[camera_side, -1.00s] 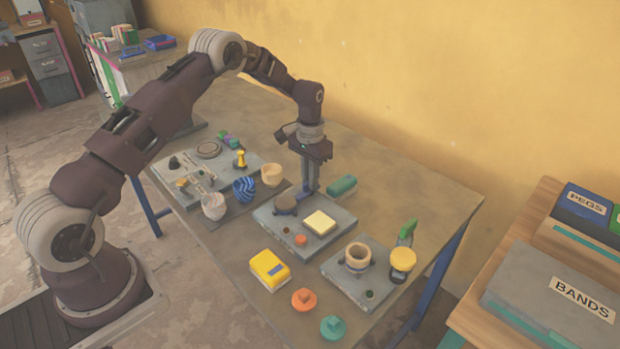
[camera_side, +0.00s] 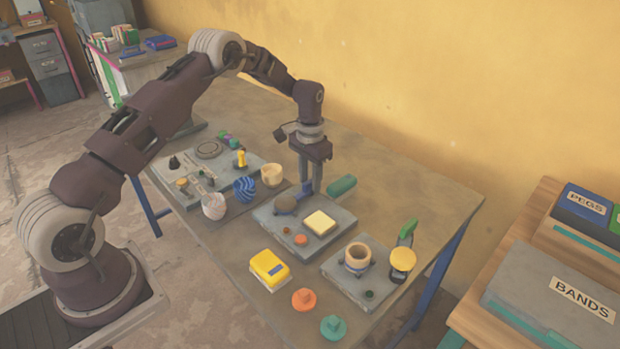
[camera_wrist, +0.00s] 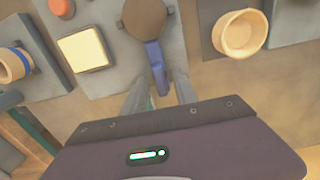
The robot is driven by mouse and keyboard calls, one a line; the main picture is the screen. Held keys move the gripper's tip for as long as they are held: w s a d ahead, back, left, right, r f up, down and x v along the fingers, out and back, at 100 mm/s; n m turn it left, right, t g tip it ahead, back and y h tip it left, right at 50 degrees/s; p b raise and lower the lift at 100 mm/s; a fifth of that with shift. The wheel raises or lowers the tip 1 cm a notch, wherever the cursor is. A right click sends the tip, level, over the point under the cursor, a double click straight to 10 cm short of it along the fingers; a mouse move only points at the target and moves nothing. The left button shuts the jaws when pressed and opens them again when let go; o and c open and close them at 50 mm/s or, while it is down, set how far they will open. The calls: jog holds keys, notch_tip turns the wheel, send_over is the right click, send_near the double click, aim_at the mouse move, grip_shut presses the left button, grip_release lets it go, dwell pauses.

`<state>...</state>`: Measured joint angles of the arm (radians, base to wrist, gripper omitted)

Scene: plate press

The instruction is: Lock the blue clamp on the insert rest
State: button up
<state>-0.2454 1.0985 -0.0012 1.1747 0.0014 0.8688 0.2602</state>
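The blue clamp (camera_wrist: 154,66) is a lever running out from beside a round brown disc (camera_wrist: 148,18) on the middle grey plate (camera_wrist: 108,98). In the side view the disc (camera_side: 286,203) sits at the plate's left, with the blue lever (camera_side: 304,189) partly hidden by my fingers. A cream square pad (camera_wrist: 84,50) lies beside it. My gripper (camera_wrist: 160,84) is open, its fingers pointing down on either side of the lever's outer end. I cannot tell whether they touch it. In the side view my gripper (camera_side: 312,188) is low at the plate's back edge.
A teal cylinder (camera_side: 342,186) lies close behind my gripper. Another grey plate (camera_side: 343,284) holds a ring (camera_side: 357,257) at right. A yellow box (camera_side: 269,267) sits in front.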

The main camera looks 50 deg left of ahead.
aim_at(310, 181)
notch_tip(310, 181, up, 7)
jog(key=shift+r, duration=0.1)
dwell(0.3)
jog(key=s+d+r+t, duration=0.1)
jog(key=s+d+r, duration=0.3)
jog(key=s+r, duration=0.5)
jog(key=s+d+r+t, duration=0.2)
jog(key=s+d+r, duration=0.3)
jog(key=r, duration=0.8)
jog(key=s+d+t, duration=0.1)
jog(key=s+d, duration=0.1)
jog(key=s, duration=0.9)
jog(key=s+d+t, duration=0.1)
jog(key=s, duration=1)
jog(key=shift+s+d+f+t, duration=0.25)
jog(key=shift+d+f+t, duration=0.1)
jog(key=shift+f, duration=0.1)
jog(key=shift+c, duration=0.2)
